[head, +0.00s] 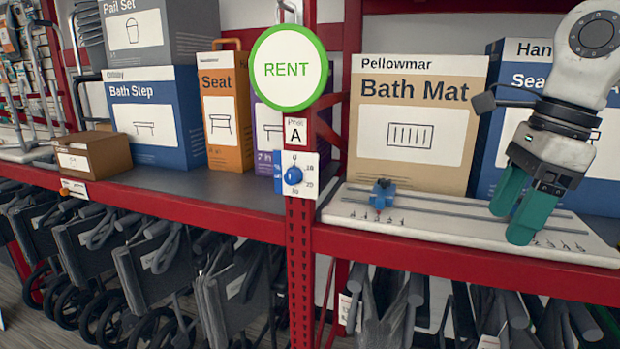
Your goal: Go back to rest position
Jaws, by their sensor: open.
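My gripper (515,211) hangs at the right, its two teal fingers pointing down and apart, with nothing visible between them. It is in front of the right part of a white board (350,212) with rails and number marks on the red shelf. A blue slider (382,193) stands on the board's rail to the left, apart from my gripper. A blue knob (292,176) sits on a white dial plate on the red upright. My fingers cover part of the board and its marks.
Behind the board stand a tan Bath Mat box (420,74) and a blue box (504,60). A green-rimmed RENT sign (289,68) is on the upright. Left are a Bath Step box (157,157) and a small brown box (92,150). Folded wheeled frames (150,265) fill the space below.

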